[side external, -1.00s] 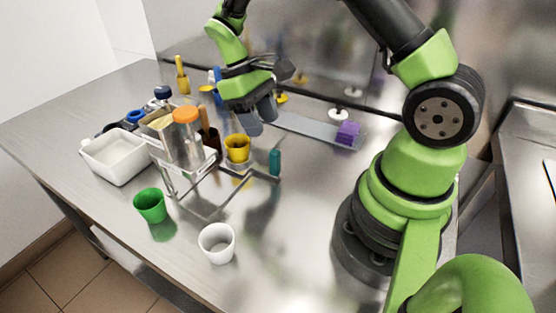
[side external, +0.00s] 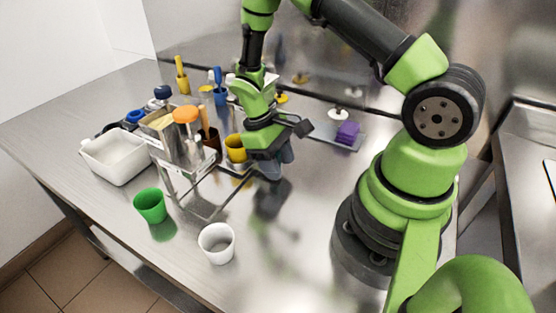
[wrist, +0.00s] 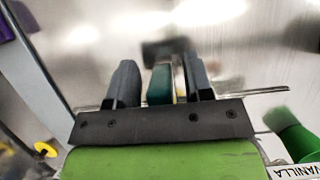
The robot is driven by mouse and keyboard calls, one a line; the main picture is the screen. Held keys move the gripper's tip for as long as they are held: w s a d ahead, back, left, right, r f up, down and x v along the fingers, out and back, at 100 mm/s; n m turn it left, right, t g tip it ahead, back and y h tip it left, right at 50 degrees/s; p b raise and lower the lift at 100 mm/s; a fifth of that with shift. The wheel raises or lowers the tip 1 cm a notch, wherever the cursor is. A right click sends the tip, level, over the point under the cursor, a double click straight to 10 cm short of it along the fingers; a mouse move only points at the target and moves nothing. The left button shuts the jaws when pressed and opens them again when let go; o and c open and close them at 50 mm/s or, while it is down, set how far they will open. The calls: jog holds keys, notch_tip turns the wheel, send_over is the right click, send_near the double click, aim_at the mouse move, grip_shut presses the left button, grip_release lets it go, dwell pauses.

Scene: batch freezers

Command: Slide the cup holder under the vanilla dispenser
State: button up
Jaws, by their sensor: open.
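My gripper (side external: 274,168) is open and low over the table, just right of the yellow cup (side external: 236,148). The cup sits on the cup holder (side external: 234,168), beside the metal rail. In the wrist view, the holder's teal handle (wrist: 160,84) stands between the two open fingers of my gripper (wrist: 161,78), with a gap visible on the left side. In the side view my gripper hides the handle. A "VANILLA" label (wrist: 295,172) shows at the lower right of the wrist view. The metal dispenser unit (side external: 190,150) stands left of the cup, with an orange lid on top.
A green cup (side external: 150,205) and a white cup (side external: 217,243) stand near the front. A white tub (side external: 116,158) is at the left. A purple block (side external: 347,133) lies on a grey strip behind my gripper.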

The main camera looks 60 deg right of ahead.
grip_shut()
jog(key=shift+a, duration=2)
grip_release()
jog(key=v, duration=1)
